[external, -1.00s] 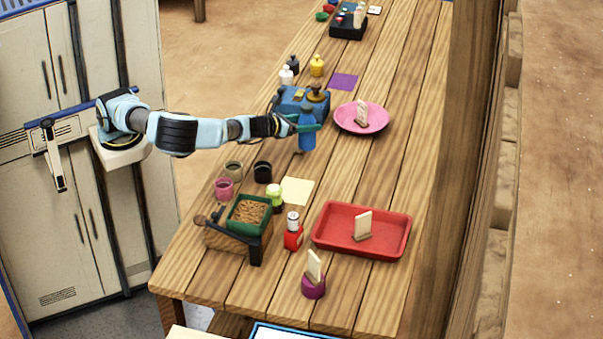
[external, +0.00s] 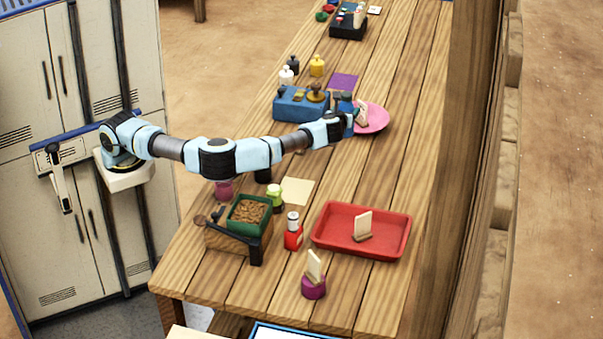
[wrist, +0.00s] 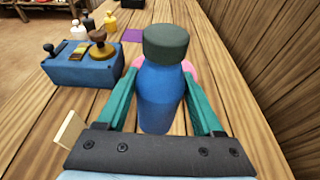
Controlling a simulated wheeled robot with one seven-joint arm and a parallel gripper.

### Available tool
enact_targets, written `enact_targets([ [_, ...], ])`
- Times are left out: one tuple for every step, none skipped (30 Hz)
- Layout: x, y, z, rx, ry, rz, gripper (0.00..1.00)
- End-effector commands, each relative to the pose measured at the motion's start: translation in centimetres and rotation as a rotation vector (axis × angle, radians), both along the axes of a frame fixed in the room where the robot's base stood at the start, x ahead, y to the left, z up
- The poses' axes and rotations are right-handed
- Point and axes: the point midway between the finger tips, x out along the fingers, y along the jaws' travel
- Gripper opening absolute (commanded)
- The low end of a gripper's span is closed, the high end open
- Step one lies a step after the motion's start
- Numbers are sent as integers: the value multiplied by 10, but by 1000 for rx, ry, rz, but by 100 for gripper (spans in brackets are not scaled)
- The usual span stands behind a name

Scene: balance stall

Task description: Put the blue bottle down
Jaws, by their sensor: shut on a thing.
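The blue bottle (wrist: 160,95) with a dark green cap stands upright between the two green fingers of my gripper (wrist: 161,108) in the wrist view. My gripper is shut on it. The plate also shows behind the bottle in the wrist view (wrist: 189,68). I cannot tell whether the bottle's base touches the table or the plate.
A blue box with stampers (external: 300,104) stands left of my gripper. A pale card (external: 362,113) in a stand is close beside my gripper at the plate. A red tray (external: 325,243) lies nearer the front. Bare table (external: 385,175) lies between plate and tray.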

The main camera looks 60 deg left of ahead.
Motion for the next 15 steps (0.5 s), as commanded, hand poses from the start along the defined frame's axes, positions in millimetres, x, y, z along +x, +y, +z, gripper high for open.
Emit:
enact_targets([
  [0,0,-9,6,1,-1,0],
  [0,0,-14,6,0,-1,0],
  [0,0,-20,6,1,-1,0],
  [0,0,-24,6,0,-2,0],
  [0,0,-28,4,0,-2,0],
  [0,0,-32,4,0,-2,0],
  [0,0,-34,4,-1,-3,0],
  [0,0,-36,3,-1,-3,0],
  [0,0,-40,2,-1,-3,0],
  [0,0,-44,4,-1,-3,0],
  [0,0,-48,5,0,-2,0],
  [0,0,-54,5,0,-2,0],
  [0,0,-59,6,2,-3,0],
  [0,0,-63,5,1,-3,0],
  [0,0,-68,5,1,-3,0],
])
